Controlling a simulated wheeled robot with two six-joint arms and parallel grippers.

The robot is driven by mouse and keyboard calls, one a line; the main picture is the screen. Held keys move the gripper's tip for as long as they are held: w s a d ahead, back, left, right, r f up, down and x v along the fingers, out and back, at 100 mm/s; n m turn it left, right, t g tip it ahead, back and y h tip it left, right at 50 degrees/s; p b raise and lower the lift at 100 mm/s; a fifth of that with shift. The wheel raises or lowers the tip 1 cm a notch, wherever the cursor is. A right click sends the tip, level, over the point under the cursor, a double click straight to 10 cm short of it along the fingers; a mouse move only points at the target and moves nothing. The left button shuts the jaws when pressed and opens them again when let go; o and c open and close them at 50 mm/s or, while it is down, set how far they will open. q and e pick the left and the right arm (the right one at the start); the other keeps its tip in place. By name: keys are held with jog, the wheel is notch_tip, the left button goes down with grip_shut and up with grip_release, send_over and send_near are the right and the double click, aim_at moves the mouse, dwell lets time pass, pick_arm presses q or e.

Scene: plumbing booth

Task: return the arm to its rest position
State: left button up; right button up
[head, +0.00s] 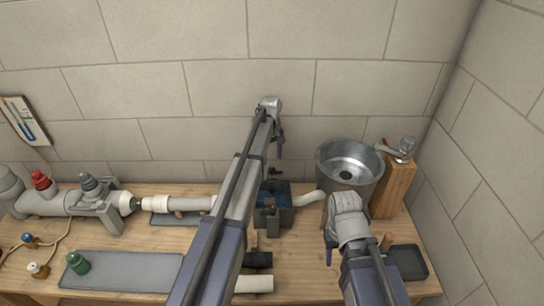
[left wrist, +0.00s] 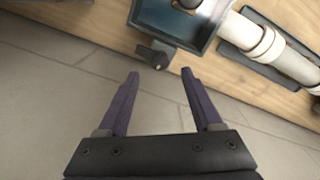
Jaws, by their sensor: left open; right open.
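My left arm reaches across the middle of the head view toward the back wall. Its left gripper (head: 279,148) is small and dark there, hanging down in front of the wall tiles above the back of the bench. In the left wrist view the left gripper (left wrist: 160,74) is open, with two dark purple fingers apart and nothing between them. My right arm is folded low at the right in the head view. Its right gripper (head: 328,250) is open, shows only in part beside the wrist, and seems to hold nothing.
A dark tray with blue inside (head: 285,214) stands mid-bench; it also shows in the left wrist view (left wrist: 170,22). A white pipe (head: 180,203) runs left of it. A metal basin (head: 349,162) and wooden block (head: 394,188) stand right. A grey mat (head: 125,272) lies front left. The back wall is close.

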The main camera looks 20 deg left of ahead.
pick_arm(q)
jog(key=shift+r+p, duration=0.45)
jog(key=shift+r, duration=0.5)
pick_arm(e)
jog(key=shift+r, duration=0.95)
pick_arm(q)
jog(key=shift+s, duration=0.1)
jog(key=s+d+m, duration=0.4)
jog(key=s+d, duration=0.1)
jog(key=s, duration=0.7)
jog(key=s+d+f+m+y+b, duration=0.1)
jog(key=s+d+m, duration=0.3)
jog(key=s, duration=0.8)
jog(key=s+d+m, duration=0.4)
jog(key=s+d, duration=0.3)
jog(key=s, duration=0.5)
jog(key=shift+d+f+m+b, duration=0.3)
jog(key=shift+d+b, duration=0.05)
jog(key=shift+d, duration=0.05)
pick_arm(e)
jog(key=shift+f, duration=0.85)
